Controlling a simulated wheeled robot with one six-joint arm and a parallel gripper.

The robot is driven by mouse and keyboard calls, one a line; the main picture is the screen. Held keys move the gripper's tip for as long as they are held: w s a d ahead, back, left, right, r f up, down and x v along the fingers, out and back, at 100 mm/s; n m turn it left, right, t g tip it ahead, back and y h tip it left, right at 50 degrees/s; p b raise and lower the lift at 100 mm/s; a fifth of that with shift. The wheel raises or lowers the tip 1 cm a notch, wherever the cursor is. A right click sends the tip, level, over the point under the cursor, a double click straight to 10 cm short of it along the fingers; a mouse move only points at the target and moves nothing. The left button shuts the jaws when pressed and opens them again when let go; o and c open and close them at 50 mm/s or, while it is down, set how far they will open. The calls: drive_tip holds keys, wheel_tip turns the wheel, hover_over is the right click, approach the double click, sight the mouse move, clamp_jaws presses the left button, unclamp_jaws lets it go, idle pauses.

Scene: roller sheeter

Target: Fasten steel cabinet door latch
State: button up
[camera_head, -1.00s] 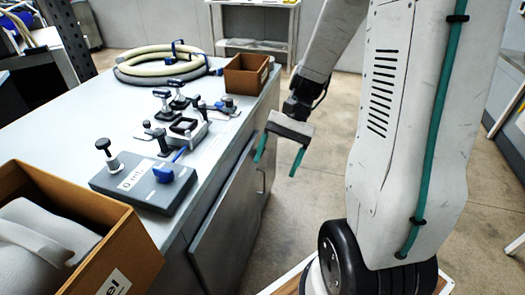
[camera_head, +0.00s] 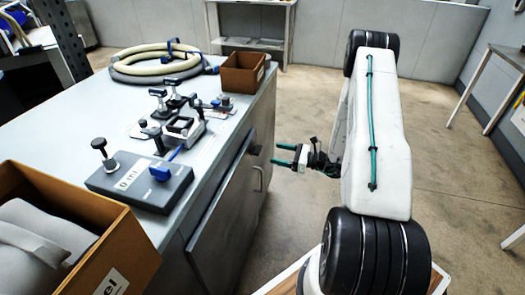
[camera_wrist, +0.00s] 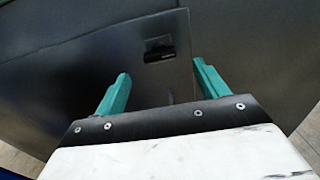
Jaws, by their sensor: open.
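The grey steel cabinet (camera_head: 266,115) stands under the workbench top. Its door (camera_head: 222,205) faces my arm and seems to stand out from the front at its upper edge; how far is hard to tell. A slim handle (camera_head: 259,180) shows near its far end. In the wrist view, a small black latch or recessed pull (camera_wrist: 159,51) sits near the edge of a dark steel panel (camera_wrist: 90,62). My gripper (camera_head: 276,154) is open and empty, its teal fingers pointing at the cabinet. In the wrist view the fingers (camera_wrist: 161,68) lie either side below the latch, apparently clear of the panel.
The bench top (camera_head: 95,108) carries a grey block with knobs (camera_head: 140,183), several clamps, a coiled hose (camera_head: 158,64) and a small brown box (camera_head: 245,72). A larger brown box (camera_head: 95,205) is at front left. Open floor (camera_head: 445,170) lies right of my arm.

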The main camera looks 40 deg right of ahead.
sight(257, 150)
drive_tip(key=x, duration=0.7)
drive_tip(key=shift+a, duration=0.15)
drive_tip(key=shift+w, duration=0.15)
drive_tip(key=shift+c, duration=0.3)
drive_tip(key=c, duration=0.9)
